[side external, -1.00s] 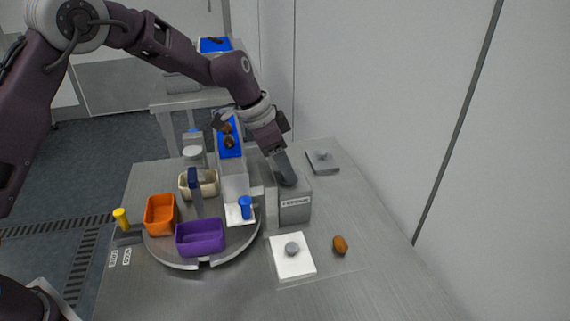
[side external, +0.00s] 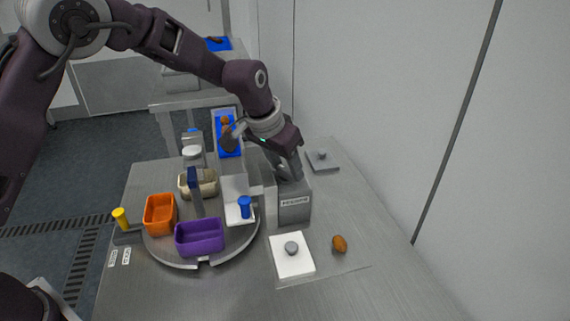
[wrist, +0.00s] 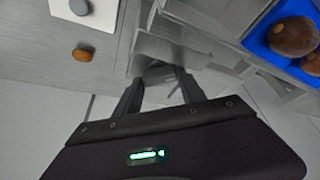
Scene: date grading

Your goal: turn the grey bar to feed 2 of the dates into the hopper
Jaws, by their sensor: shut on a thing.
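My gripper (side external: 288,180) points down at the top of a grey box (side external: 294,208) with a small label, too blurred to read surely. In the wrist view its two fingers (wrist: 160,92) are closed around the grey bar (wrist: 158,74), which is mostly hidden between them. Brown dates (wrist: 293,37) lie on a blue surface at the upper right of the wrist view. In the side view one date (side external: 225,119) shows on the sloping blue strip (side external: 220,149), partly covered by my wrist. I cannot tell which part is the hopper.
A round turntable (side external: 185,262) carries an orange bin (side external: 160,214), a purple bin (side external: 200,237) and a beige bin (side external: 198,184). A lone orange-brown date (side external: 340,244) lies right of a white plate with a grey knob (side external: 292,249). The right front table is clear.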

